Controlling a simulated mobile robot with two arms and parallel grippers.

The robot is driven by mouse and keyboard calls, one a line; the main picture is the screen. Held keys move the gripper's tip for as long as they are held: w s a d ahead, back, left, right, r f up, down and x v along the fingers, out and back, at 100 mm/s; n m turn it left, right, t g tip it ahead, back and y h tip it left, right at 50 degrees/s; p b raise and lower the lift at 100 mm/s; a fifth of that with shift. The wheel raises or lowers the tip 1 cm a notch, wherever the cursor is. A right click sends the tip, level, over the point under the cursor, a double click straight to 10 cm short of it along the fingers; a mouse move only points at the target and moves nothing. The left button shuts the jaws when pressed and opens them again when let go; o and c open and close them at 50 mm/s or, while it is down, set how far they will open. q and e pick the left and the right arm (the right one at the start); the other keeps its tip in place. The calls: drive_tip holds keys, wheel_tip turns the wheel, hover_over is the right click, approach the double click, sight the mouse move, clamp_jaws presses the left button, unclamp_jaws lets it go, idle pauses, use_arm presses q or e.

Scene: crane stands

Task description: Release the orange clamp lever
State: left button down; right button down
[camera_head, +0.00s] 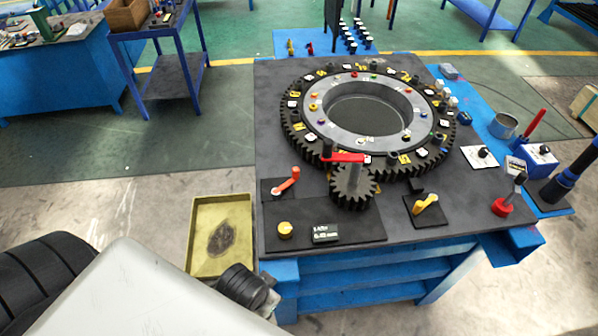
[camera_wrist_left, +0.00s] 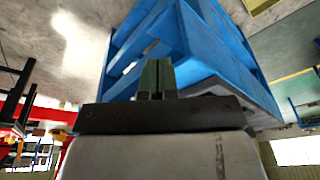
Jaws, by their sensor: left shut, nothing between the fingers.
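An orange-yellow lever (camera_head: 427,203) sits on a dark square plate at the front right of the dark table top (camera_head: 320,85). A red-orange lever (camera_head: 288,181) sits on another dark plate at the front left, left of a small gear. My left gripper (camera_wrist_left: 157,76) shows in the left wrist view, its fingers together and empty. Behind it there is the blue frame (camera_wrist_left: 190,45) of a table. Neither lever can be made out in that view. My left arm enters the head view at lower left, clear of both levers. My right gripper is not in view.
A large toothed ring (camera_head: 366,100) fills the table's middle. A yellow tray (camera_head: 198,230) is left of the table.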

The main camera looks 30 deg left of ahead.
use_arm(q)
drive_tip(key=w+m, duration=0.2)
drive_tip(key=w+r+m+y, duration=0.1)
drive_tip(key=m, duration=0.1)
drive_tip(key=w+m+t+y, duration=0.1)
drive_tip(key=w+m, duration=0.1)
drive_tip(key=shift+w+r+m+p, duration=0.2)
drive_tip(key=shift+w+m+p, duration=0.1)
drive_tip(key=shift+w+p, duration=0.05)
drive_tip(key=w+m+y, duration=0.1)
drive_tip(key=w+m, duration=0.1)
drive_tip(key=w+r+m+t, duration=0.1)
drive_tip(key=w+m, duration=0.1)
drive_tip(key=w+m+y+p, duration=0.1)
drive_tip(key=w+m, duration=0.1)
drive_tip(key=shift+r+m+y, duration=0.3)
drive_tip(key=shift+m, duration=0.1)
drive_tip(key=w+d+r+m+t+y+p, duration=0.1)
drive_tip(key=w+r+m+t+y, duration=0.2)
drive_tip(key=w+r+m, duration=0.3)
drive_tip(key=w+m, duration=0.4)
drive_tip(key=m, duration=0.2)
drive_tip(key=shift+d+r+t+y, duration=0.3)
drive_tip(key=shift+r+t+y, duration=0.1)
